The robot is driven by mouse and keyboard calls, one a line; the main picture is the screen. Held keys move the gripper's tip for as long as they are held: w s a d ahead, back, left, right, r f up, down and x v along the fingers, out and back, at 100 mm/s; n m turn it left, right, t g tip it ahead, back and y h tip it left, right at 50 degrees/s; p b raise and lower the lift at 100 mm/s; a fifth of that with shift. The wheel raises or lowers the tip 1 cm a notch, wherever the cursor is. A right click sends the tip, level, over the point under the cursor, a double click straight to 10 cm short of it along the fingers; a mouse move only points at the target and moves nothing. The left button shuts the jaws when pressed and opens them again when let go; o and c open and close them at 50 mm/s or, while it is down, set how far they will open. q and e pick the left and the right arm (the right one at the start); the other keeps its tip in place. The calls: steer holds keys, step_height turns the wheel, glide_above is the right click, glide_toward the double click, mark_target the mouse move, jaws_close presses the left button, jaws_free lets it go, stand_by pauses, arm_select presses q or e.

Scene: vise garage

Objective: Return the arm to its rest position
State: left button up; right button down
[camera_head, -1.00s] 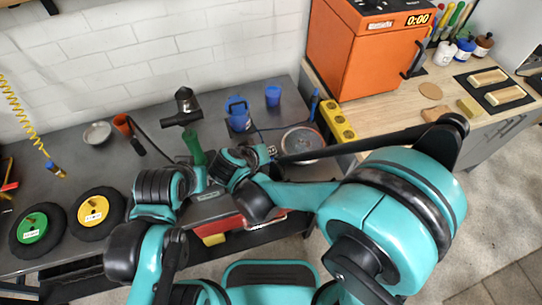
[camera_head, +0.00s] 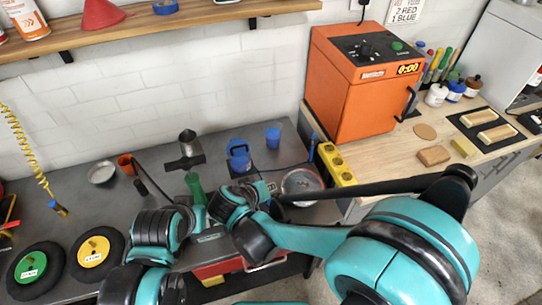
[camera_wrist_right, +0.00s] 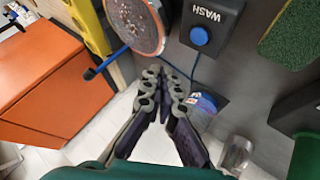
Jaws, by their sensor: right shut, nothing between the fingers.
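My right arm reaches in from the right in the head view, and its gripper (camera_head: 268,188) is small there, over the bench beside the round metal dish (camera_head: 301,184). In the right wrist view the two dark fingers of this gripper (camera_wrist_right: 165,74) come together at their tips with nothing between them. My left arm (camera_head: 160,232) shows at the lower left of the head view, over the front of the bench. Its fingers cannot be made out.
An orange oven (camera_head: 362,85) stands on the wooden counter at right. The wrist view shows a WASH button (camera_wrist_right: 198,37) and green mat (camera_wrist_right: 290,38).

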steer(key=shift+d+r, duration=0.15)
steer(key=shift+d, duration=0.25)
steer(key=s+d+r+m+y, duration=0.1)
steer(key=s+d+r+y, duration=0.1)
steer(key=s+d, duration=0.3)
steer(key=s+d+r+m+y, duration=0.2)
steer(key=s+d+r, duration=0.3)
steer(key=d, duration=0.7)
steer(key=shift+s+d+g+y, duration=0.3)
steer(key=shift+s+g, duration=0.1)
steer(key=shift+s, duration=0.3)
